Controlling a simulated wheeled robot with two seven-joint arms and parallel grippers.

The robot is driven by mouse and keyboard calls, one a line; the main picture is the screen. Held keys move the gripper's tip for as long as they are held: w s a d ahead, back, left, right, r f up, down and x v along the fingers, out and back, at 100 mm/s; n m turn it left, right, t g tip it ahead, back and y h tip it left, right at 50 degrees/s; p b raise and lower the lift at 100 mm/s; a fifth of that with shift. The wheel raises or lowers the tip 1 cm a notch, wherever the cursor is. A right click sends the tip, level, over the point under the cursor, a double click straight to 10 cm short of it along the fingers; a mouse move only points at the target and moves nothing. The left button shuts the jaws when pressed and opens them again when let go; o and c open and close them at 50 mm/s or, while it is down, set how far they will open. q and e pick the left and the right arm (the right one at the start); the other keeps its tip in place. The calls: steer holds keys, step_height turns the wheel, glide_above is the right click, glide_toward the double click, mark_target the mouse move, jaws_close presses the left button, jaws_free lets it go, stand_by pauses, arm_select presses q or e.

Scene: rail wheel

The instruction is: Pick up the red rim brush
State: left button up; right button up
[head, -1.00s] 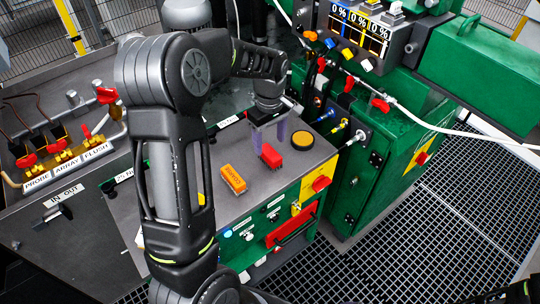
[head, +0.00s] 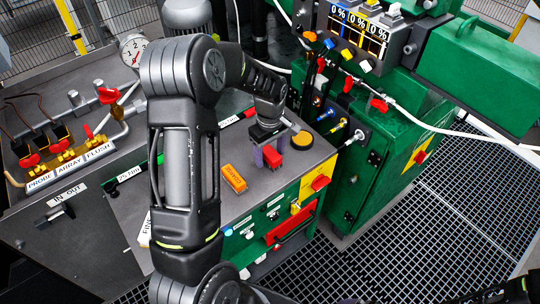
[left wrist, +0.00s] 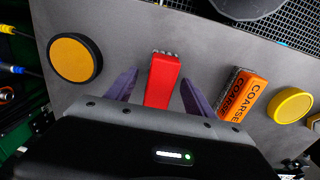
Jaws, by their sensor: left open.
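The red rim brush (left wrist: 162,82) lies on the grey bench top, a small red block with grey bristles at one end in the left wrist view. It also shows in the head view (head: 273,159), partly hidden behind my gripper. My left gripper (left wrist: 154,90) is open, with its two purple fingers on either side of the red brush and gaps visible between finger and brush. In the head view the left gripper (head: 266,152) is low over the brush. I cannot tell whether the fingertips touch the bench. My right gripper is not in view.
An orange COARSE brush (left wrist: 242,96) lies right of the red brush in the left wrist view. A round yellow-orange pad (left wrist: 75,58) lies to the left, a yellow disc (left wrist: 292,105) farther right. A green machine (head: 385,150) stands beside the bench (head: 240,205).

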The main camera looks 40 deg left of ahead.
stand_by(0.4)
arm_select(q)
jaws_close()
stand_by(0.5)
